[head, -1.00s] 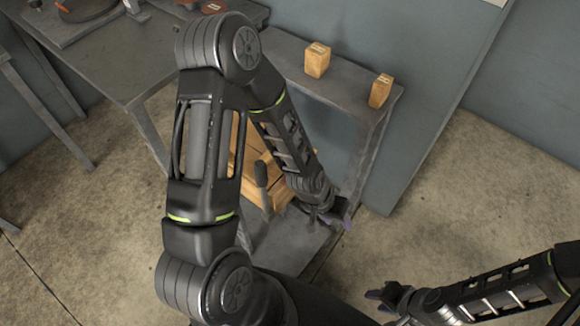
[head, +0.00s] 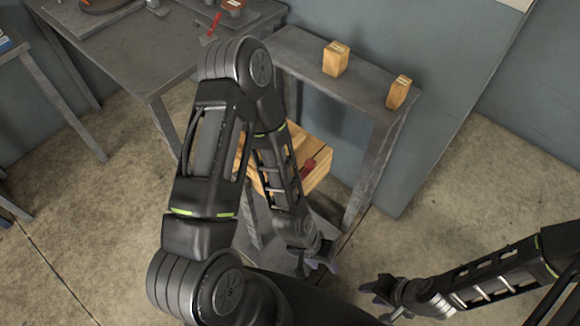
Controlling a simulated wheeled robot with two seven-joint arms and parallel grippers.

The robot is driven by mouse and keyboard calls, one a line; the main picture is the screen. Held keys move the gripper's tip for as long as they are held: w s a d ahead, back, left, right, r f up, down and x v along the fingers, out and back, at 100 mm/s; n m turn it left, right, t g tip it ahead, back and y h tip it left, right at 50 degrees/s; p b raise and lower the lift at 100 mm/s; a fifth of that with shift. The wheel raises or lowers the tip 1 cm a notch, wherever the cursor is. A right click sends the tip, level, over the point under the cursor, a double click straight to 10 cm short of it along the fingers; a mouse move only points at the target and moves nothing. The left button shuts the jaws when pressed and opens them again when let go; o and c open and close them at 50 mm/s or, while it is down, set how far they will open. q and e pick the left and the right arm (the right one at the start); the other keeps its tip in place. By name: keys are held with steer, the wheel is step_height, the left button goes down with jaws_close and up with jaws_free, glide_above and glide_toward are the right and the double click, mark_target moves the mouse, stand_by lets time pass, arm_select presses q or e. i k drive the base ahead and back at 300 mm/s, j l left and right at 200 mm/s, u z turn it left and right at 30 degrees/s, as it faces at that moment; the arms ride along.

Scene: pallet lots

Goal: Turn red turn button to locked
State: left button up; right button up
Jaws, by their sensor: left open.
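A wooden box (head: 318,176) sits low, under the narrow grey shelf. A dark red piece (head: 309,166) shows on it, just right of my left forearm; it may be the turn button, but its setting is not readable. My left arm covers much of the box. My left gripper (head: 322,264) is open and empty, below and apart from the box. My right gripper (head: 382,294) is at the lower right, far from the box; its jaw opening is unclear.
Two small wooden blocks, one in the middle (head: 336,58) and one at the right end (head: 398,91), stand on the grey shelf (head: 300,50). A grey table (head: 150,60) at upper left carries a red-handled item (head: 215,24). Floor at the right is clear.

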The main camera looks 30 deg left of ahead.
mark_target(310, 164)
steer(key=j+u, duration=0.15)
steer(key=u, duration=0.15)
steer(key=k+j+u, duration=0.1)
steer(key=u, duration=0.2)
steer(key=k+l+z, duration=0.2)
steer(key=l, duration=0.55)
steer(key=l+z, duration=0.2)
steer(key=l, duration=0.5)
